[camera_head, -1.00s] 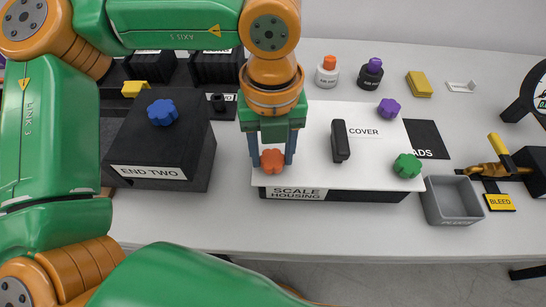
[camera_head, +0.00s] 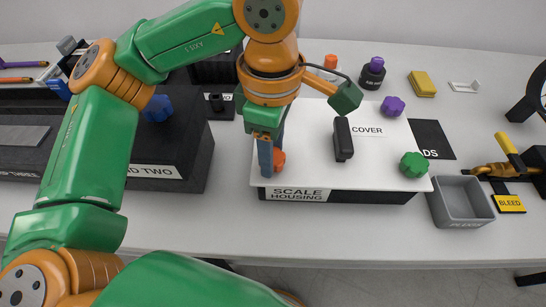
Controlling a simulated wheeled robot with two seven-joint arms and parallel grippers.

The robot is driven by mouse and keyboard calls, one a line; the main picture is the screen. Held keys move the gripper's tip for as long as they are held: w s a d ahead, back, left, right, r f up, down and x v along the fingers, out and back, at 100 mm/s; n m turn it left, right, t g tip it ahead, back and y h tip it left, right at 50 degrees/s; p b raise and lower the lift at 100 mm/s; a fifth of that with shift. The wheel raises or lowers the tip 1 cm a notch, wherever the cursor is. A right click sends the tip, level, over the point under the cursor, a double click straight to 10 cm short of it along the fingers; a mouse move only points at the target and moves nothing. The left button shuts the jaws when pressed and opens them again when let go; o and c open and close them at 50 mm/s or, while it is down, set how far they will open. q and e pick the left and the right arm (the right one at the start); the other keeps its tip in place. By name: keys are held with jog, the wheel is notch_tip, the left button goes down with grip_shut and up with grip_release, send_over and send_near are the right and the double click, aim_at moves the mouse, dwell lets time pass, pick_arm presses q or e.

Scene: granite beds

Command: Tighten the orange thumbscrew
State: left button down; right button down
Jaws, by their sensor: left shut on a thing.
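The orange thumbscrew (camera_head: 279,160) stands at the left front of the white cover (camera_head: 310,130) on the scale housing (camera_head: 345,196). My left gripper (camera_head: 270,158) points down at it, with its blue fingers shut on the thumbscrew. The nearer finger hides part of the orange head. The gripper is turned so that one finger is in front of the other. I cannot see the screw's shaft or how deep it sits. My right gripper is not in view.
A green thumbscrew (camera_head: 412,165), a purple thumbscrew (camera_head: 392,106) and a black handle (camera_head: 343,139) are on the cover. The black END TWO block (camera_head: 165,170) stands left, and a grey tray (camera_head: 462,203) stands right. The front table strip is clear.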

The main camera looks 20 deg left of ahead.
pick_arm(q)
jog(key=c, duration=0.8)
grip_release()
jog(key=shift+m, duration=0.9)
jog(key=o, duration=0.4)
